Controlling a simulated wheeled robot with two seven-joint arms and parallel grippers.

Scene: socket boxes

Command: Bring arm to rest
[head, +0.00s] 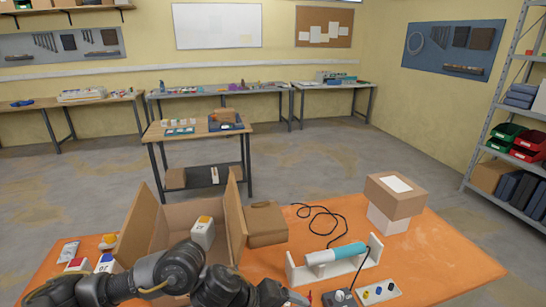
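My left arm comes in from the left along the bottom edge, in front of an open cardboard box (236,217). Its gripper (296,297) is at the bottom edge, right of the box, near the white stand. Its fingers are small and partly cut off, so I cannot tell whether they are open or shut. My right arm and gripper are not in view. A white box with a yellow top (203,233) is in the open carton. More small white boxes, with a red top (77,265) and a blue top (106,263), stand left of the carton.
The orange table (450,262) is fairly clear at the right. A white stand holds a blue-and-white cylinder (337,253) with a black cable. A socket strip (379,292) lies in front. A closed brown box (266,223) and stacked boxes (396,196) stand behind.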

